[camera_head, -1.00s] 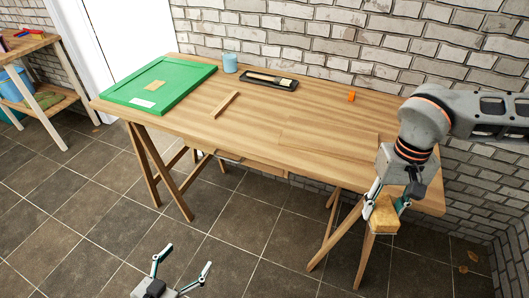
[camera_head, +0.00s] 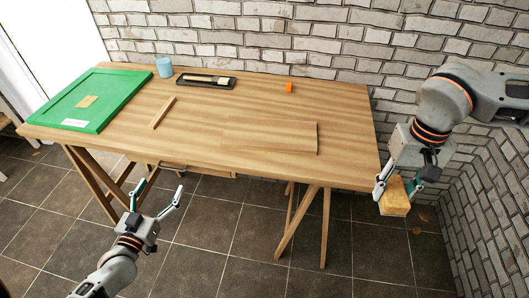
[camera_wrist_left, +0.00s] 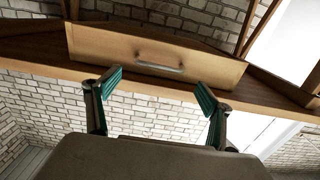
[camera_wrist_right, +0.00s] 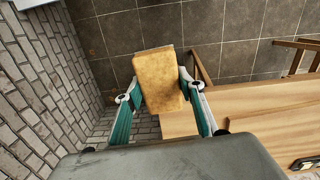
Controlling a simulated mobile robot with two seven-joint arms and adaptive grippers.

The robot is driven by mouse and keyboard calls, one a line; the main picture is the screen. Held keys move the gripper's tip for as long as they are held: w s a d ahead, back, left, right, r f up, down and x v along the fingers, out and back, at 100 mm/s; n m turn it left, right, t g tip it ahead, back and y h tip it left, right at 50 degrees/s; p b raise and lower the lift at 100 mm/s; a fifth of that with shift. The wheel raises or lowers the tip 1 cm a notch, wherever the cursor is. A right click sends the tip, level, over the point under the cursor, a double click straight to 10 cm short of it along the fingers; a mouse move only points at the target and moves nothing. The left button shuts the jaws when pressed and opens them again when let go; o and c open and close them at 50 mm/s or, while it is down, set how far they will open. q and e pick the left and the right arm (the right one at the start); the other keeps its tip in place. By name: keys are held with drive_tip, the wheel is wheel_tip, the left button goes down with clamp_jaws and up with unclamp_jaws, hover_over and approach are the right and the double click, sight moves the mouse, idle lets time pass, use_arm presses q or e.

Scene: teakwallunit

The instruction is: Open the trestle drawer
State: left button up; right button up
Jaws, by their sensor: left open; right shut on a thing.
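The trestle table (camera_head: 265,105) has a wooden drawer (camera_head: 197,170) under its front edge, mostly hidden by the tabletop in the head view. My left gripper (camera_head: 167,180) is open and empty in front of the drawer. In the left wrist view its fingers stand either side of the handle, apart from it. My right gripper (camera_head: 394,190) is shut on a yellow-brown sponge (camera_wrist_right: 160,80), held off the table's right end.
On the tabletop are a green board (camera_head: 60,112), a blue cup (camera_head: 164,67), a black tray (camera_head: 205,81), a wooden strip (camera_head: 163,112) and a small orange object (camera_head: 289,87). A brick wall (camera_head: 340,35) stands behind. Tiled floor (camera_head: 240,250) in front is clear.

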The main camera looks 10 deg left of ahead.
sight(172, 168)
use_arm(q)
drive_tip(key=w, duration=0.8)
drive_tip(key=shift+w+d+b, duration=0.15)
drive_tip(key=shift+d+b, duration=0.15)
drive_tip(key=shift+d, duration=0.05)
use_arm(e)
drive_tip(key=shift+f, duration=0.55)
